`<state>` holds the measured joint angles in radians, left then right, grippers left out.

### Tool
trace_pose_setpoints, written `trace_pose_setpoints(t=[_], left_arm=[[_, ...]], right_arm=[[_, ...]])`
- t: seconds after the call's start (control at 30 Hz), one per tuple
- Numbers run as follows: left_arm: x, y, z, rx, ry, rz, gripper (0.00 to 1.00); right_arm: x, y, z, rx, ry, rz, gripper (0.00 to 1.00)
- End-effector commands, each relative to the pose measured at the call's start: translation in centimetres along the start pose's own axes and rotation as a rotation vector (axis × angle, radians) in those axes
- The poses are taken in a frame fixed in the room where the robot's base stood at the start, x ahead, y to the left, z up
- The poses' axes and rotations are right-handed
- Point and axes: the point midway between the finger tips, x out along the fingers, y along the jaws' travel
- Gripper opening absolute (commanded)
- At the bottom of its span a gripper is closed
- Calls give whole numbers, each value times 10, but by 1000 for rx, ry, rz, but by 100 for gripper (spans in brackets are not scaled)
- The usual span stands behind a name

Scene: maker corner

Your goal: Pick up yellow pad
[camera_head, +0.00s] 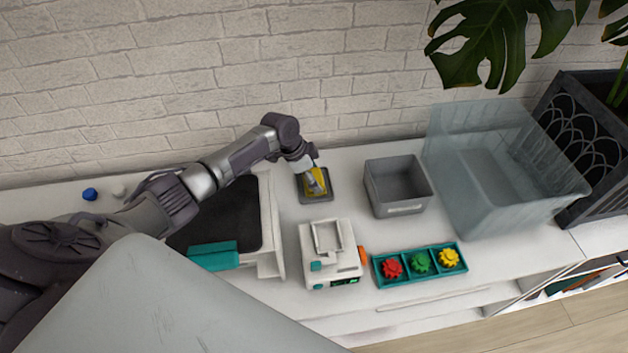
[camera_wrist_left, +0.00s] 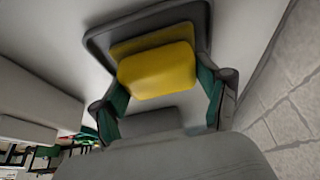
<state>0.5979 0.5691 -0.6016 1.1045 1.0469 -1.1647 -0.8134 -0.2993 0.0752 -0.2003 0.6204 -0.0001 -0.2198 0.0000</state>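The yellow pad (camera_head: 316,180) is at the dark grey tray (camera_head: 304,195) near the wall in the head view. My left gripper (camera_head: 313,181) reaches down over it and partly hides it. In the left wrist view the pad (camera_wrist_left: 158,70) lies between the two fingers of my left gripper (camera_wrist_left: 160,80), which appear to touch its opposite sides. A darker yellow area shows behind its bright face, over the tray (camera_wrist_left: 97,42). I cannot tell whether the pad is clear of the tray. My right gripper is not in view.
A grey bin (camera_head: 398,187) and a large clear bin (camera_head: 500,180) stand right of the tray. A white device (camera_head: 330,255) and a teal tray (camera_head: 419,265) with red, green and yellow gears are in front. A plant hangs above the right side.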

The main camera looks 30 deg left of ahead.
Motion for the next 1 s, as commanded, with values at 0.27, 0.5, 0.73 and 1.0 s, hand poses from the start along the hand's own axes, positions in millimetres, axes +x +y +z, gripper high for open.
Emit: trace_pose_setpoints(t=[0.27, 0.5, 0.73, 1.0], left_arm=[[0, 0, 0, 0, 0, 1, 40], [-8, 0, -4, 2, 2, -1, 40], [-38, 2, -23, 7, 6, -1, 40], [-49, 29, -88, 6, 6, 0, 40]], right_arm=[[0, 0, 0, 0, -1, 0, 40], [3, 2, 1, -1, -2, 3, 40], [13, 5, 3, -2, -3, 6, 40], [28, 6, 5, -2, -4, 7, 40]])
